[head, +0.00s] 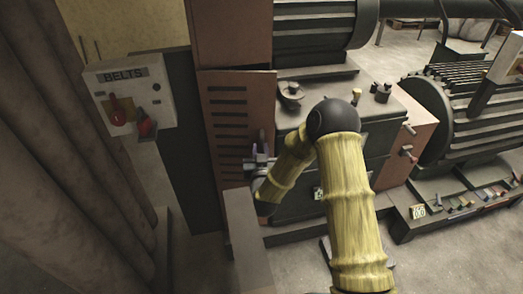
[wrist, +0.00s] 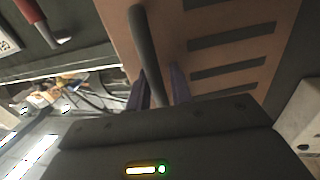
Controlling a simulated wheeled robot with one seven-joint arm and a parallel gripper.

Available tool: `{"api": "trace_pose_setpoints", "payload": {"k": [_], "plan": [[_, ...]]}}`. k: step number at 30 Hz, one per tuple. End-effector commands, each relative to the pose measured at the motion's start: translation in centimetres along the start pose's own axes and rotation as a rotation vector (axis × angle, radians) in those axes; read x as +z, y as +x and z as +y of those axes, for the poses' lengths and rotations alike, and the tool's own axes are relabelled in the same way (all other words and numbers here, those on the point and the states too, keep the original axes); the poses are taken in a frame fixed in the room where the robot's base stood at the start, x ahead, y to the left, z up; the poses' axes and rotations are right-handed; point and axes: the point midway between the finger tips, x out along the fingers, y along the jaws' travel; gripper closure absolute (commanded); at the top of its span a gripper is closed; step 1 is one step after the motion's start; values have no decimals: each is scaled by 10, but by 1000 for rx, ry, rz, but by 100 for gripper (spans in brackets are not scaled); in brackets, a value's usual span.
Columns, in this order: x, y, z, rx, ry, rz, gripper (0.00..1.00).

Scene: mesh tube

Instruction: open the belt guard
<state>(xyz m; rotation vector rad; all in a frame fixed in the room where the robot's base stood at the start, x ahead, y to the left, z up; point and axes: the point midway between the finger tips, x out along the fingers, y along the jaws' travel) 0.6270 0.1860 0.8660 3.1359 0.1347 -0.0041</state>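The belt guard (head: 231,98) is a reddish-brown panel with dark horizontal slots, left of centre in the head view. It fills the upper right of the wrist view (wrist: 221,58). A dark upright bar handle (wrist: 147,45) runs along the panel's left side there. My gripper (wrist: 160,88) has one finger on each side of the handle's lower end. The fingers stand wider than the bar, with a small gap on the right. In the head view my gripper (head: 261,160) is at the guard's lower right edge, and my arm hides part of that area.
A control box (head: 129,92) marked BELTS, with red controls, is left of the guard. A brown curtain-like surface (head: 62,170) lines the far left. A machine block with knobs (head: 382,92) and a ribbed motor (head: 465,115) stand right. Bare floor shows at the bottom.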

Motion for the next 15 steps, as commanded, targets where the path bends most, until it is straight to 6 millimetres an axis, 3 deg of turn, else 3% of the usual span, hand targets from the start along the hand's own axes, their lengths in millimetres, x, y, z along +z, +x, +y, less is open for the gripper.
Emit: {"api": "trace_pose_setpoints", "payload": {"k": [15], "plan": [[-8,1,2,3,1,5,81]]}}
